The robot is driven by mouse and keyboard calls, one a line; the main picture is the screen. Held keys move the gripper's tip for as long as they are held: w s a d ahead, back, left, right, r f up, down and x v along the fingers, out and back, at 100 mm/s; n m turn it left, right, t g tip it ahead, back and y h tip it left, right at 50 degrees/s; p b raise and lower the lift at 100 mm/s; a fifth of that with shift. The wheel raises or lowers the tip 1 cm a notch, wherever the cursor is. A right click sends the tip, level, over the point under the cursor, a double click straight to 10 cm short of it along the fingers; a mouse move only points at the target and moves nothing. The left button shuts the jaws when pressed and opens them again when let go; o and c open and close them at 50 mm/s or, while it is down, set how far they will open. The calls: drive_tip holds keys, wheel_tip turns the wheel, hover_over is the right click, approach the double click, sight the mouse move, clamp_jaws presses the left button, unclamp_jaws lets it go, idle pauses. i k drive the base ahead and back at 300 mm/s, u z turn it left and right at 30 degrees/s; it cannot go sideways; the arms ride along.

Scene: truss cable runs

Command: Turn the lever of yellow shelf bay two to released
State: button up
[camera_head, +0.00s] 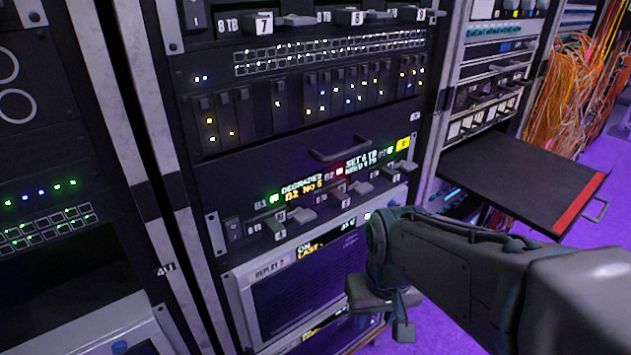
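The yellow shelf (232,190) is the dark unit with a yellow tag (403,144) at its upper right, in the middle rack. Its lit text reads partly "DEGRADED" and "B2 NO 5". Several grey levers stick out along its lower front. The bay two lever (362,188) appears to be the one below the B2 label and its red light (340,171); its exact setting is too small to tell. My gripper (385,312) hangs low in front of the unit below, apart from the levers. Its finger gap is not clear, and no held object shows.
A dark bar handle (340,148) juts out above the lever row. A "REPLAY 2" unit (300,285) sits below the shelf. At right, a pulled-out black tray (525,180) with a red edge sticks out beyond my arm. Orange cables (580,90) hang behind it.

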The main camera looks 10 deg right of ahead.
sight(361, 188)
drive_tip(key=k, duration=0.4)
drive_tip(key=z, duration=0.65)
drive_tip(key=i, duration=0.6)
drive_tip(key=u, duration=0.65)
drive_tip(key=k, duration=0.5)
drive_tip(key=z, duration=0.65)
drive_tip(key=i, duration=0.8)
drive_tip(key=u, duration=1.35)
